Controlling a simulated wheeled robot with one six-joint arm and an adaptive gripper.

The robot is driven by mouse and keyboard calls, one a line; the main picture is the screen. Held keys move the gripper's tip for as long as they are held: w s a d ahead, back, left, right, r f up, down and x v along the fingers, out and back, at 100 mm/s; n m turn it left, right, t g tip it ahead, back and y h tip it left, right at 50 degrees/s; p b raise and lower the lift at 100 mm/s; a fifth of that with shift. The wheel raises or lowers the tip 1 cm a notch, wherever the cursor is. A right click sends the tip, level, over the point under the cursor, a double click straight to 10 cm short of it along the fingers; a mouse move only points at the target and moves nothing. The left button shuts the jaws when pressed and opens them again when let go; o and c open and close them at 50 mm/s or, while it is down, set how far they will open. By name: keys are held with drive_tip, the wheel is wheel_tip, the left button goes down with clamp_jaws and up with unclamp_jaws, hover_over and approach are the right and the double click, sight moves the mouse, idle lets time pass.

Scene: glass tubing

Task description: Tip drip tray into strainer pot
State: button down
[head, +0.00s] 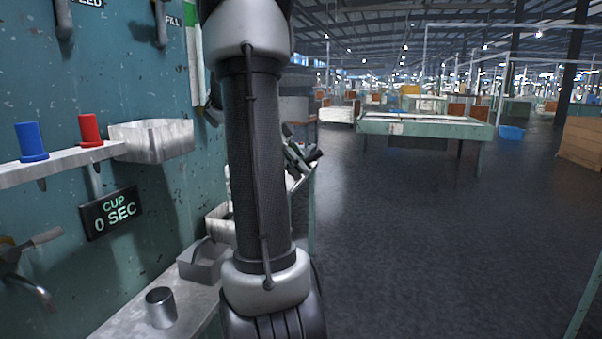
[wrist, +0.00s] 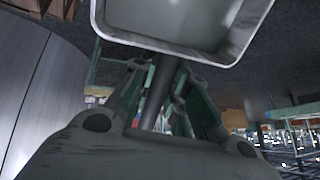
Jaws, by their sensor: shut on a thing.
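In the wrist view, my gripper (wrist: 161,82) is shut on the dark handle of a shallow tray (wrist: 248,38). The tray has a pale metal rim and a grey inside, and I take it to be the drip tray. Only its handle end shows at the top of the view; I cannot tell whether it holds liquid. A large brushed-metal curved surface (wrist: 38,85) fills the left side, apart from the fingers; I cannot tell whether it is the strainer pot. In the head view, my arm covers much of the middle, and the held tray cannot be made out.
A grey metal box (head: 204,265) and a small metal cup (head: 160,310) stand on the lower ledge at the left. Open floor lies to the right.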

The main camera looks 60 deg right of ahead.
drive_tip(key=w+a+r+g+h, duration=0.1)
drive_tip(key=w+r+g, duration=0.2)
drive_tip(key=w+r, duration=0.2)
drive_tip(key=shift+a+r+g, duration=0.2)
drive_tip(key=shift+r+g, duration=0.1)
drive_tip(key=shift+r, duration=0.15)
idle(0.7)
drive_tip(key=shift+w, duration=0.1)
idle(2.9)
